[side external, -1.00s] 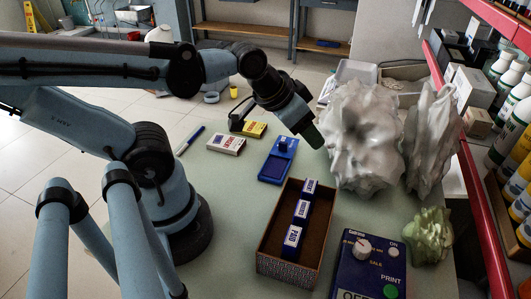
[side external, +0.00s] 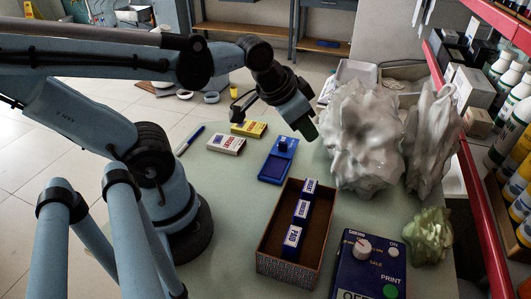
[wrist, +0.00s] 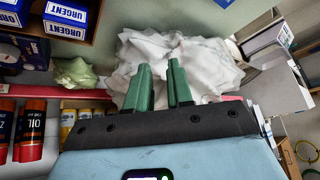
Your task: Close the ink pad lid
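A flat blue case (side external: 272,170), which looks like the ink pad, lies on the green table.
An open box (side external: 265,258) with several labelled blocks stands in front. A blue machine (side external: 345,275) is at the front right. Small boxes, one white (side external: 226,144) and one yellow (side external: 248,129), and a pen (side external: 190,141) lie left.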

